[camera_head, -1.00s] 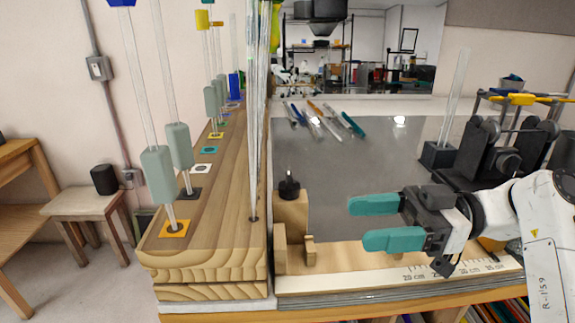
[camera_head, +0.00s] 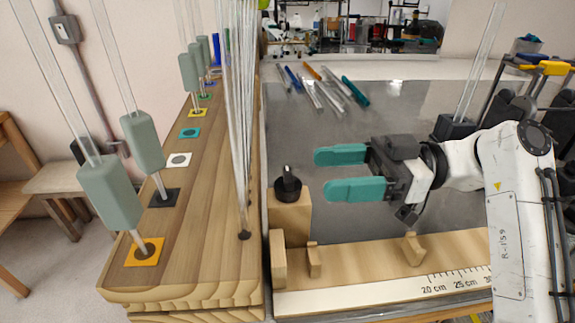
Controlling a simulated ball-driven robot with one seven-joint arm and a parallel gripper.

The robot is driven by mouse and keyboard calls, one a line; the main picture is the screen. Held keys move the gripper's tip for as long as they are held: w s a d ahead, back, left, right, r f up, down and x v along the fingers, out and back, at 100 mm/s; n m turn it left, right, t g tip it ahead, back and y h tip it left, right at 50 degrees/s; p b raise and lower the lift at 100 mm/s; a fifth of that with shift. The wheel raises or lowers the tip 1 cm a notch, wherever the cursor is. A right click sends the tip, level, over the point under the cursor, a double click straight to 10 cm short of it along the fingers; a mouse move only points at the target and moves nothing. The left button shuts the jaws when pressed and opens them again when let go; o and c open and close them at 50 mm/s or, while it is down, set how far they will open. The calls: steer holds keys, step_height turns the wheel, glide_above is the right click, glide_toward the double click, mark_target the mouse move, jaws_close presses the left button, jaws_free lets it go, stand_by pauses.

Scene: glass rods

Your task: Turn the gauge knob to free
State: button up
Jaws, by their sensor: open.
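The gauge knob (camera_head: 287,184) is a small black knob with a raised grip and a round base. It sits on top of a wooden block at the left end of the wooden gauge (camera_head: 360,262), which carries a centimetre scale. I cannot read any marking for its setting. My gripper (camera_head: 335,172) has two teal fingers, apart and pointing left, with nothing between them. It is to the right of the knob and close to it, not touching as far as I can see.
A wooden rack (camera_head: 200,215) with upright glass rods and grey-green holders stands left of the gauge. Several loose glass rods and coloured sticks (camera_head: 320,92) lie at the back of the grey worktop (camera_head: 400,110). A black holder (camera_head: 455,128) with a rod stands behind my arm.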

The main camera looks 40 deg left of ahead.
mark_target(288, 174)
steer(key=p+x, duration=0.1)
steer(key=x, duration=0.6)
steer(key=shift+c, duration=0.2)
steer(key=c, duration=0.9)
